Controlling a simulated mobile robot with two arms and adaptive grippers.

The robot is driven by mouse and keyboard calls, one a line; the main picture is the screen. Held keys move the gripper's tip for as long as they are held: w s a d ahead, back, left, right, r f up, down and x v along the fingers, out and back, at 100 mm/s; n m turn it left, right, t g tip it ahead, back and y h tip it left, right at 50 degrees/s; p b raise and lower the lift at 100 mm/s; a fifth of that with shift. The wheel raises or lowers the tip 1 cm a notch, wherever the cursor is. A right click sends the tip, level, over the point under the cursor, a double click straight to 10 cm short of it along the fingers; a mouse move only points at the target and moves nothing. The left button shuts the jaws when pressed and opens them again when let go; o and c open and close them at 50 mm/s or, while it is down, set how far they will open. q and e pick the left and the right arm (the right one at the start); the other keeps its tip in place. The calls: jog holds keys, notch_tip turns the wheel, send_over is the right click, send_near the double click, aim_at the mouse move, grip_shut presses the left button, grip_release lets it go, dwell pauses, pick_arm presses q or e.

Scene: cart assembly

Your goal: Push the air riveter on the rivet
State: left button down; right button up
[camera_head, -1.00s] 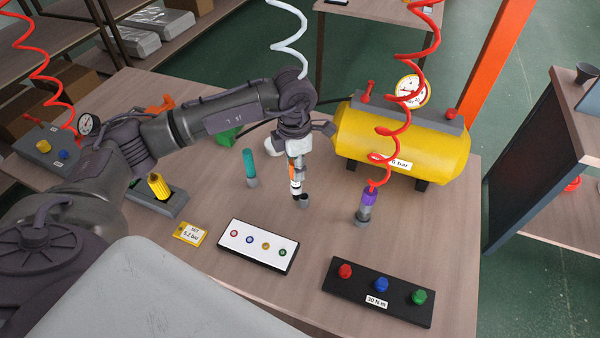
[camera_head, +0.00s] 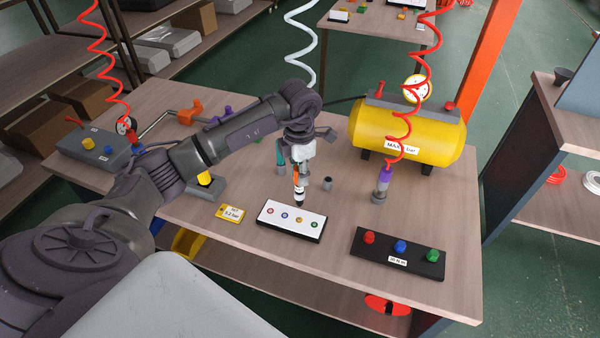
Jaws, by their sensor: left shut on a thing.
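The air riveter (camera_head: 298,182), white and orange with a black tip, is upright in my left gripper (camera_head: 301,152), which is shut on it. A white coiled hose (camera_head: 301,45) comes down from above behind the gripper. The riveter's tip appears over the back part of a white plate (camera_head: 268,222) with several small coloured rivets in a row. The tip is nearest in the picture to the yellow rivet (camera_head: 299,219). I cannot tell whether it touches the plate. My right gripper is not in view.
An empty grey holder (camera_head: 327,184) stands right of the riveter, a teal tool (camera_head: 280,155) behind, and a purple tool (camera_head: 382,182) at right. A black plate with coloured knobs (camera_head: 358,255) lies front right. A yellow air tank (camera_head: 440,135) stands at the back.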

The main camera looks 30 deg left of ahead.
pick_arm(q)
jog(key=shift+s, duration=0.15)
jog(key=shift+f+b, duration=0.95)
jog(key=shift+b, duration=0.05)
jog(key=shift+f+b, duration=0.75)
jog(key=shift+f, duration=0.2)
jog(key=shift+f+b, duration=0.6)
jog(key=shift+f, duration=0.3)
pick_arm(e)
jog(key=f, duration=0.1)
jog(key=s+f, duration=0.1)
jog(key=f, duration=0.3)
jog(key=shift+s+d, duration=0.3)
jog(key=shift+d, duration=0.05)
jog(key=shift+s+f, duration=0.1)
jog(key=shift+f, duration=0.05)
